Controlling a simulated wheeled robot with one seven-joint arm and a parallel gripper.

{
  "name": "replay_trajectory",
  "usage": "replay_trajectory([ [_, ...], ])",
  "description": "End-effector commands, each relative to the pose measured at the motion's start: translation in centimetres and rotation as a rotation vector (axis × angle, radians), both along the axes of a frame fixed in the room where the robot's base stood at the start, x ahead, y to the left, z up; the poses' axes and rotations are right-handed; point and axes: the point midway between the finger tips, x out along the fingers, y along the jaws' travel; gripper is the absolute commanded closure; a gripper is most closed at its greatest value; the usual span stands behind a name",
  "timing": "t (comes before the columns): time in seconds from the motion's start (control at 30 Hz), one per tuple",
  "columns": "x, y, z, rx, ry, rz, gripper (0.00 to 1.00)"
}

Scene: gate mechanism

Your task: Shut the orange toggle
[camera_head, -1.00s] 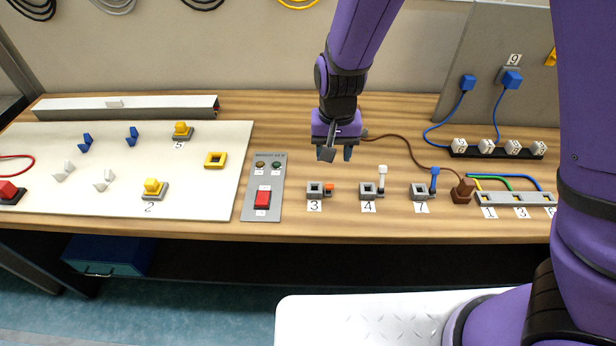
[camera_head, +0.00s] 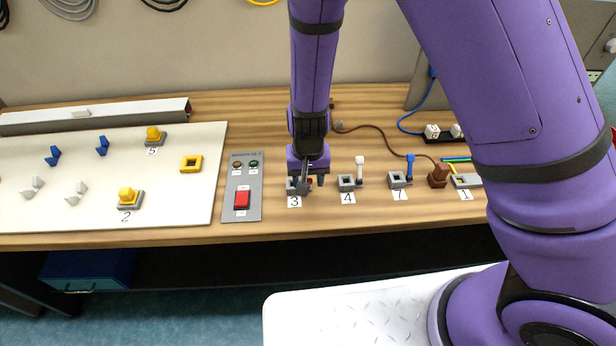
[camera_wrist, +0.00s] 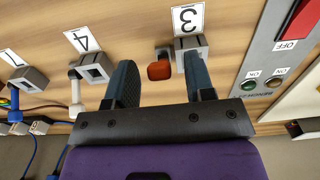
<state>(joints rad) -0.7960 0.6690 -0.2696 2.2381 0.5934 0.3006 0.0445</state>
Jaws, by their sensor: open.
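The orange toggle (camera_wrist: 160,70) shows in the wrist view as a short orange-capped lever beside a small grey block (camera_wrist: 188,46) labelled 3. In the head view only a sliver of orange shows; my gripper hides most of it. My gripper (camera_head: 308,185) is low over station 3. In the wrist view my gripper (camera_wrist: 160,62) is open, with one finger on each side of the orange cap and visible gaps. The right finger overlaps part of the grey block. I cannot tell whether a finger touches it.
Grey block 4 with a white lever (camera_head: 360,166) and block 7 with a blue lever (camera_head: 410,164) stand to the right, levers upright. A panel with a red button (camera_head: 242,199) lies close on the left. A brown plug (camera_head: 438,175) sits farther right. The table's front edge is near.

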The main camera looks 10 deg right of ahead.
Motion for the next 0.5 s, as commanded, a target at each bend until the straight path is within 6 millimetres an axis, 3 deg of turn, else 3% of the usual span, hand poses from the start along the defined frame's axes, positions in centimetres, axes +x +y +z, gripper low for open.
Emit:
replay_trajectory([
  [0.17,0.00,0.00,0.01,0.000,0.000,0.000,0.51],
  [0.37,0.00,0.00,0.02,0.000,0.000,0.000,0.97],
  [0.5,0.02,0.00,0.02,0.000,0.001,0.000,1.00],
])
